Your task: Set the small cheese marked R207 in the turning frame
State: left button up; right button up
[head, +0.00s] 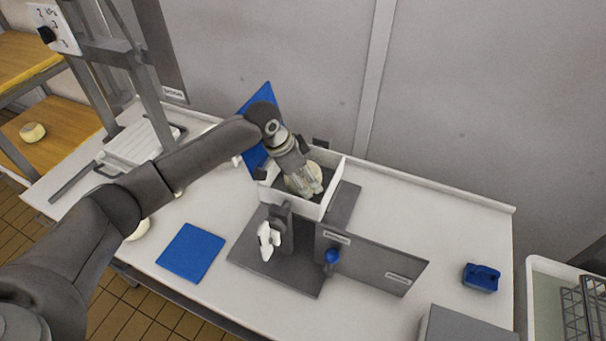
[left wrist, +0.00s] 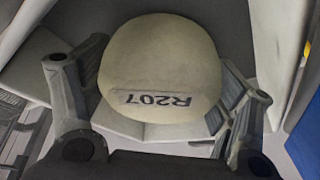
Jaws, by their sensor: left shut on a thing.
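The small cheese (left wrist: 160,60) is pale, round and marked R207 in the left wrist view. My left gripper (head: 304,182) is shut on it, one finger on each side. In the head view the cheese (head: 291,184) is partly hidden behind the gripper, within the walls of a white open box (head: 292,206). This box stands on a dark grey base (head: 255,262) with a white handle (head: 266,241), and appears to be the turning frame. Whether the cheese rests on the box floor I cannot tell. My right gripper is not in view.
A blue board (head: 256,104) leans behind the box, and a blue mat (head: 190,252) lies at left. A labelled grey panel (head: 370,262) stands at the front. A blue object (head: 482,277) sits at right. Another cheese (head: 32,132) is on a wooden shelf. The bench's right back is clear.

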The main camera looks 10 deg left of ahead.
pick_arm(q)
jog(key=shift+f, duration=0.15)
jog(key=o, duration=1.2)
jog(key=shift+o, duration=0.3)
notch_tip(320, 180, up, 5)
jog(key=p, duration=0.5)
jog(key=shift+r+p, duration=0.85)
jog(key=shift+r, duration=0.2)
